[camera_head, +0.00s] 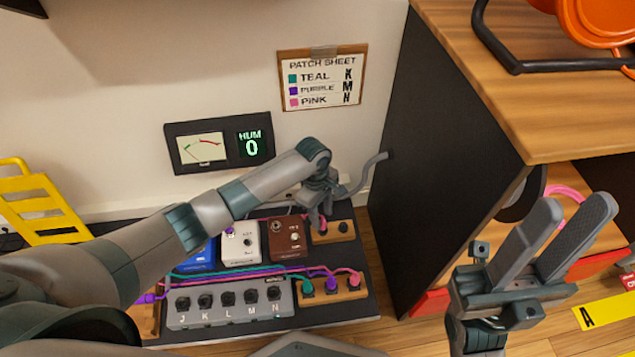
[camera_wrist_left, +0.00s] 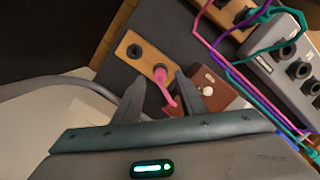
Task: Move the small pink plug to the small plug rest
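The small plug rest is a short wooden block with two dark sockets (camera_wrist_left: 147,62), also seen in the head view (camera_head: 333,238). A small pink plug (camera_wrist_left: 162,84) stands in its socket nearer the brown pedal; the other socket is empty. My left gripper (camera_wrist_left: 158,76) is over the block with its fingers apart, one on each side of the plug; contact cannot be told. In the head view, the left gripper (camera_head: 320,208) partly hides the block. My right gripper (camera_head: 572,205) is open and empty at the right, far from the plug.
A longer wooden rest (camera_head: 345,290) holds teal, purple and pink plugs beside the grey jack box (camera_head: 230,304) marked J to N. White (camera_head: 240,243) and brown (camera_head: 287,238) pedals stand left of the small rest. A black-sided cabinet (camera_head: 455,160) rises at right.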

